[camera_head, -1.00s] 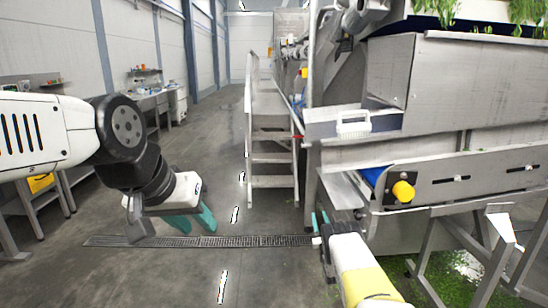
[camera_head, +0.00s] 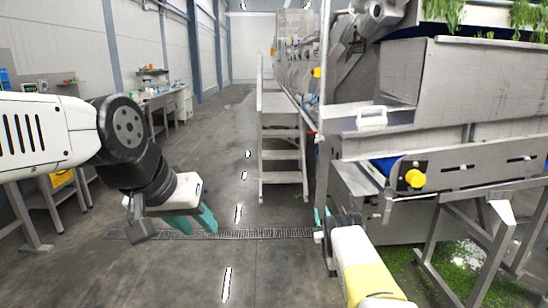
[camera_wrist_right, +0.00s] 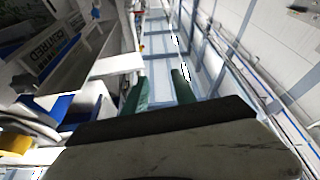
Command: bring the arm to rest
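My left gripper (camera_head: 194,222) hangs low at the left over the grey floor, its two teal fingers apart and nothing between them. My right gripper (camera_head: 322,215) is in front of the steel machine, low near the middle of the head view. In the right wrist view its two green fingers (camera_wrist_right: 161,84) stand apart with an empty gap. I cannot tell how close its fingertips are to the machine.
Metal steps (camera_head: 282,155) stand mid-view. A workbench (camera_head: 160,103) lines the left wall. The aisle floor (camera_head: 218,135) is clear.

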